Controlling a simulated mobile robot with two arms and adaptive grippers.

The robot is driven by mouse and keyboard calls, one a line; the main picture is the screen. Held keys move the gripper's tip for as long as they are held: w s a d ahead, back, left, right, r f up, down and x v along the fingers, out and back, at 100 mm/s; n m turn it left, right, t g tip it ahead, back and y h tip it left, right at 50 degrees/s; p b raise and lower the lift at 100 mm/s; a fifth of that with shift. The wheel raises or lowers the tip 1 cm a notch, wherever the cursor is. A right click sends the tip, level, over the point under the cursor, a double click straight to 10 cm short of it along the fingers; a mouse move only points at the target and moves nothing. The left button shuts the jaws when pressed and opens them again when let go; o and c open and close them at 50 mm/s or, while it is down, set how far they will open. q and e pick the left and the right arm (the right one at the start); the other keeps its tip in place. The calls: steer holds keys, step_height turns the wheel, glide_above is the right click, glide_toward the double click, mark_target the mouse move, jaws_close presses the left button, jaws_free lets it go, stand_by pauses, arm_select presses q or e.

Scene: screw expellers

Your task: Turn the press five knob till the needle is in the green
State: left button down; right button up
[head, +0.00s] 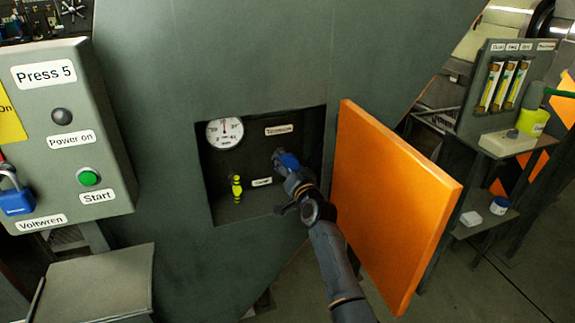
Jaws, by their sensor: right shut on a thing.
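The panel with the "Press 5" label (45,74) is at the left. In the middle, a dark recess in the press (263,205) holds a round white gauge (224,133). A blue knob (289,160) sits right of the gauge, below a small white label (278,130). My right gripper (284,168) is at the knob and shut on it, hiding part of it. My left gripper is out of view.
An orange door (395,200) stands open just right of my right arm. A yellow-green fitting (237,188) is below the gauge. A blue padlock (17,202) and green start button (89,178) are at the left. A shelf unit (508,144) stands at the right.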

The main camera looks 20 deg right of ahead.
steer(key=o, duration=1.2)
steer(key=shift+c, duration=0.2)
steer(key=s, duration=1.2)
steer(key=shift+d, duration=0.2)
